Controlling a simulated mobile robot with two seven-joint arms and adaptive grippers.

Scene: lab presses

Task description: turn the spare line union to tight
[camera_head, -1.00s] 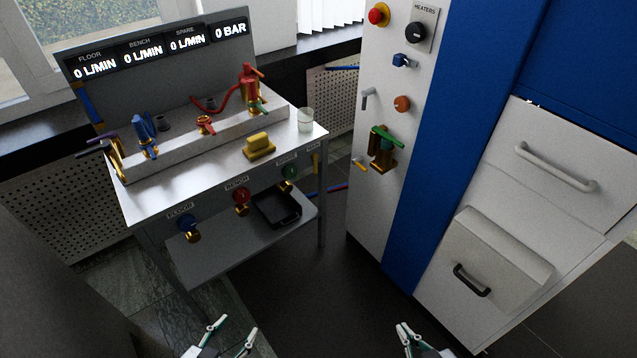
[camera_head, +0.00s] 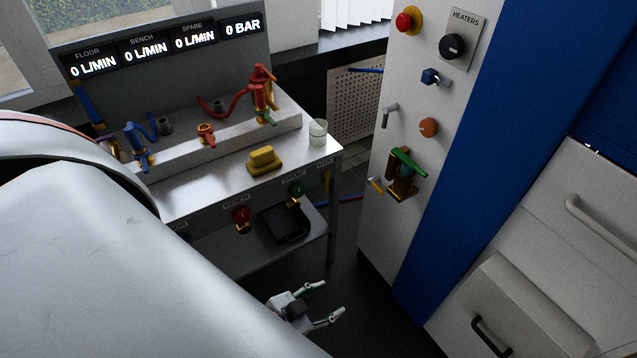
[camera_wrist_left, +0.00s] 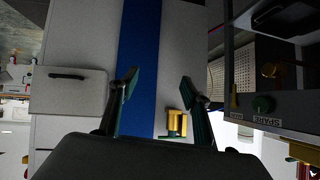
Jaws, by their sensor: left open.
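The spare line union is the green round fitting (camera_head: 296,188) with a brass part, under the bench's front edge by the SPARE label. In the left wrist view the green fitting (camera_wrist_left: 264,103) shows at the right, next to the SPARE label (camera_wrist_left: 268,121). My left gripper (camera_head: 332,297) is open and empty, low in front of the bench, below the union and apart from it. Its two spread fingers (camera_wrist_left: 160,76) also show in the left wrist view with nothing between them. My right gripper is not in view.
The red bench union (camera_head: 241,214) sits left of the green one. A black tray (camera_head: 284,224) lies on the lower shelf behind. A white and blue cabinet (camera_head: 375,225) with knobs and a brass valve (camera_head: 403,187) stands at the right. The floor between is clear.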

